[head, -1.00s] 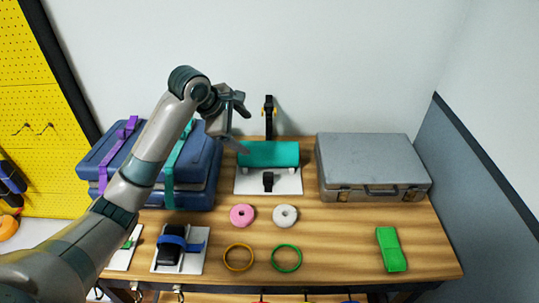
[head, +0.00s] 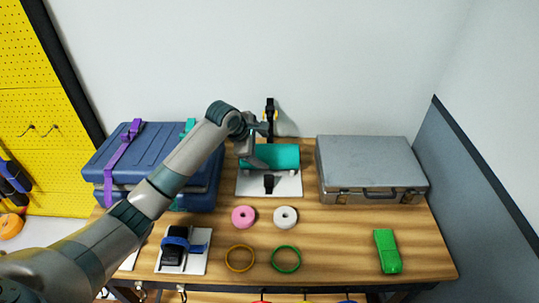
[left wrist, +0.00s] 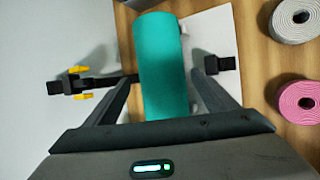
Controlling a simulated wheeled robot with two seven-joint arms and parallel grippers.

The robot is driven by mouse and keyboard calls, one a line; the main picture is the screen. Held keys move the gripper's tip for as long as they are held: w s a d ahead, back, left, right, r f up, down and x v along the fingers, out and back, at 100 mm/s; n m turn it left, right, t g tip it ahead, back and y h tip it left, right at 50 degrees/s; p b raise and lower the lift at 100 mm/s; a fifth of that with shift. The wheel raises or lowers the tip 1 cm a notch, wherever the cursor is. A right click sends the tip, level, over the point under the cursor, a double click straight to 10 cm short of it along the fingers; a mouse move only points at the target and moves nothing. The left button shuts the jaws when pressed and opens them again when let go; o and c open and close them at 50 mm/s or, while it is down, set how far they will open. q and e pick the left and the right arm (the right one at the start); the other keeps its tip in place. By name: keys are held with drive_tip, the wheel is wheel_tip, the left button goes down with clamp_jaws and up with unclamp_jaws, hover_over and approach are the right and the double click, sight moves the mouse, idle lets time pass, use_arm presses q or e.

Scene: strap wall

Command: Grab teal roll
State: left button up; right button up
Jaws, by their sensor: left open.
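The teal roll (head: 280,157) lies sideways on a white stand (head: 290,187) with a black strap and buckle, at the back middle of the table. My left gripper (head: 262,146) is at the left end of the roll and hides part of it. In the left wrist view the teal roll (left wrist: 160,65) shows between the two fingers of my open left gripper (left wrist: 162,90), with a gap on both sides. I cannot tell how deep the fingers reach around it. My right gripper is not in view.
A black post clamp (head: 270,112) stands behind the roll. A blue case (head: 150,150) is left and a grey case (head: 370,165) right. Pink (head: 243,216) and white (head: 285,217) rolls lie in front. A green strap bundle (head: 387,251) lies front right, with clear wood around it.

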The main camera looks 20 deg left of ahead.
sight(267, 152)
use_arm(q)
drive_tip(key=shift+f, duration=0.15)
drive_tip(key=shift+w+d+f+p, duration=0.25)
drive_tip(key=shift+w+f+p, duration=0.1)
drive_tip(key=shift+f+p, duration=0.15)
drive_tip(key=p+x, duration=0.1)
drive_tip(key=x, duration=0.1)
drive_tip(key=shift+w+d+f, duration=0.15)
drive_tip(key=shift+f, duration=0.2)
drive_tip(key=shift+w+d+f, duration=0.1)
drive_tip(key=shift+w+f, duration=0.15)
drive_tip(key=shift+f, duration=0.2)
drive_tip(key=c, duration=0.9)
